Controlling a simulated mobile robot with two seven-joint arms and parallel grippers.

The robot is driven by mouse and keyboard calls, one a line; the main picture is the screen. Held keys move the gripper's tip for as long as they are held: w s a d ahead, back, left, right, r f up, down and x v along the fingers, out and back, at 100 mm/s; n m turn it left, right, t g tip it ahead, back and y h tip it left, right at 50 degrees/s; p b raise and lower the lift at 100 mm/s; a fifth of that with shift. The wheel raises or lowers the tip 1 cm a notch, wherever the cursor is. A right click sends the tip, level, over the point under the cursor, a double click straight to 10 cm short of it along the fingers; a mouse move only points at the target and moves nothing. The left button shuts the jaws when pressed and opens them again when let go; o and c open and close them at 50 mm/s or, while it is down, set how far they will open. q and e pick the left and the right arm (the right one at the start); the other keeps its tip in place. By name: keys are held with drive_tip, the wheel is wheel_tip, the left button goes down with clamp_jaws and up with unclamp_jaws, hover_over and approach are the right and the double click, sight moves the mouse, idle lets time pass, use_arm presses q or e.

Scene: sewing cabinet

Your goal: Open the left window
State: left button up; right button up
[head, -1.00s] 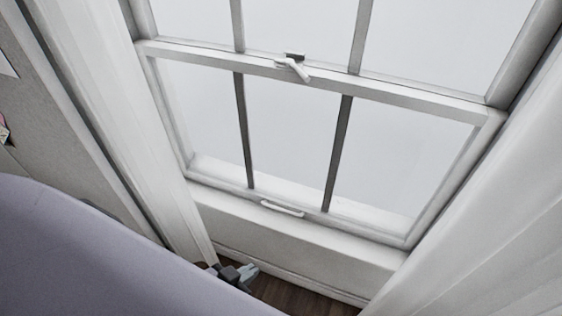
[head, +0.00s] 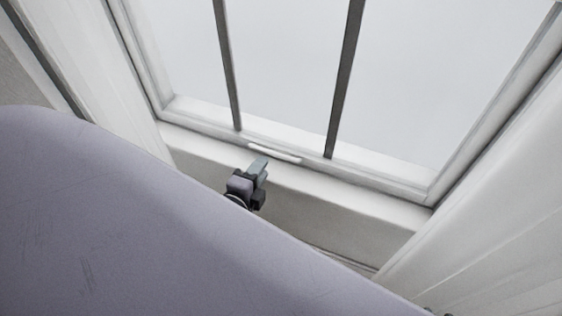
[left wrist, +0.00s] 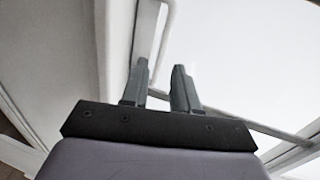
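The lower sash of the window (head: 385,178) fills the upper part of the head view, and its bottom rail rests at the sill. A white lift handle (head: 274,154) is fixed on the bottom rail. My left gripper (head: 262,165) is just below and left of the handle in the head view, in front of the sill. In the left wrist view its two fingers (left wrist: 160,68) are apart, with a pale bar behind them. I cannot tell whether they touch the handle. My right gripper is not identifiable.
White curtains hang on the left (head: 110,80) and right (head: 490,215) of the window. The sill (head: 330,190) is bare. My own lilac body covers the lower left. A small dark part at the bottom right edge is unclear.

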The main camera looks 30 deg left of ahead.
sight(271, 154)
use_arm(q)
drive_tip(key=shift+w+a+f+m, duration=0.1)
drive_tip(key=shift+w+m, duration=0.2)
drive_tip(key=shift+w, duration=0.55)
drive_tip(key=shift+x, duration=3)
clamp_jaws()
